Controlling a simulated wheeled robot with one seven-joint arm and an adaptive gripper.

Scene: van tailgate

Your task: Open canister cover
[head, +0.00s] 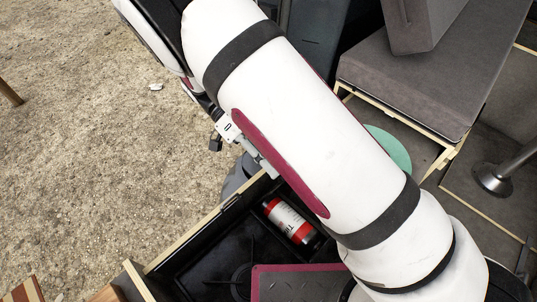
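A red and white canister (291,221) with dark lettering lies on its side in an open black compartment at the lower middle of the head view. Its lower right end is partly hidden by my arm. Beside it to the left is a black surface (205,262) with thin bars, like a burner support. I cannot make out a separate canister cover; part of the area is behind my arm. My arm crosses the view from lower right to upper left. My gripper's fingers do not show, so their state and distance from the canister are hidden.
A wooden-edged box wall (195,233) borders the black area on the left. Grey cushions (425,75), a teal round thing (390,150) and a metal post base (493,179) are at the right. Bare sandy ground (90,150) lies open at the left.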

